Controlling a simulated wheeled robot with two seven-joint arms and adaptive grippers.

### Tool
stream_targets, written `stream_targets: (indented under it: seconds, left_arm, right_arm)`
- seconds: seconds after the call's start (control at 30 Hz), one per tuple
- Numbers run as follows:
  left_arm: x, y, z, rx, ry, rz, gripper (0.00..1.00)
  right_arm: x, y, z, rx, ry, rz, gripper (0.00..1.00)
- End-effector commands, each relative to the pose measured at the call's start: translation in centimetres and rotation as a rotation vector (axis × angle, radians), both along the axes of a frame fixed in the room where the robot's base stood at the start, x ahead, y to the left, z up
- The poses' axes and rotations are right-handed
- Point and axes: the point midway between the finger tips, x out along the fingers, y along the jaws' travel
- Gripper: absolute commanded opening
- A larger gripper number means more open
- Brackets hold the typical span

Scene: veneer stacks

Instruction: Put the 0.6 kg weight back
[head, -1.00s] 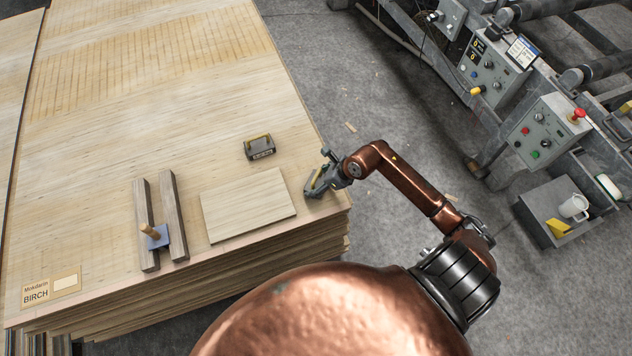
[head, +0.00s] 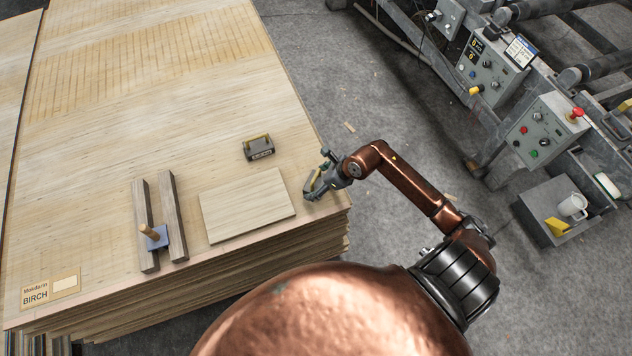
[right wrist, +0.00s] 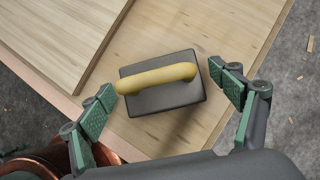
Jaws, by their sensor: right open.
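A grey block weight with a yellow bar handle (right wrist: 160,85) sits on the veneer stack near its right edge. In the head view it is small and mostly covered by my right gripper (head: 322,179). In the right wrist view my right gripper (right wrist: 168,100) is open, with one green-padded finger on each side of the weight and a gap to the handle. No mass marking is readable on it. A second dark grey block with a yellow top (head: 258,147) stands farther back on the stack; its front markings are too small to read. My left gripper is not in view.
A thin veneer sheet (head: 247,204) lies left of the gripper. A control-panel machine (head: 540,130) and a grey shelf with a white mug (head: 573,206) stand right, across the floor.

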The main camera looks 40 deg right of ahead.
Motion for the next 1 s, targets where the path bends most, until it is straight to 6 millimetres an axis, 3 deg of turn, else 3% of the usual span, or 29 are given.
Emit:
stream_targets:
  seconds: [0.53,0.7,1.0]
  left_arm:
    - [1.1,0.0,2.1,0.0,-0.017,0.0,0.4]
    - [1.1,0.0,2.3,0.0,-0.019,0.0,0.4]
    - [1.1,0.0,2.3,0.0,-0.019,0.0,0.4]
  right_arm:
    - [-4.7,-2.9,8.5,-0.003,0.0,0.001,0.84]
    - [-5.3,-3.2,9.6,-0.002,0.001,-0.001,0.84]
    - [-5.4,-3.2,9.7,-0.001,0.001,0.0,0.84]
